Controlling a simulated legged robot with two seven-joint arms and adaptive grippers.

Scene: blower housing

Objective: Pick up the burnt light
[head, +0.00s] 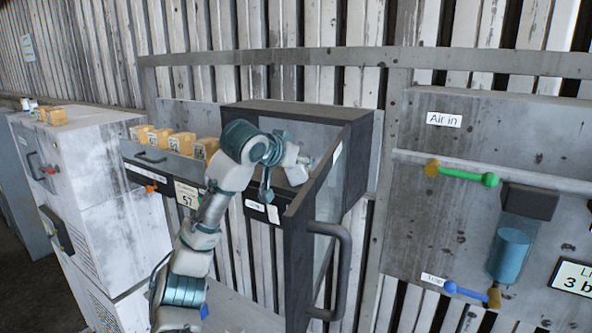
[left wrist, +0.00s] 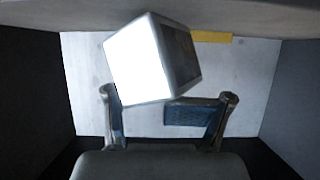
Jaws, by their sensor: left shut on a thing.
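A box-shaped light (left wrist: 140,60) with a bright white face and a darker grey side sits tilted between the fingers of my left gripper (left wrist: 167,96) in the left wrist view. The gripper is shut on it. In the head view my left gripper (head: 303,162) is inside the dark open-fronted cabinet (head: 300,108), where I cannot clearly tell the light from the fingers. My right gripper is not in view.
The cabinet's glazed door (head: 318,215) stands open toward me, with a bar handle (head: 345,270). An open drawer (head: 160,163) with several orange-yellow blocks (head: 181,143) is left of it. A panel (head: 420,210) with coloured levers is at right.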

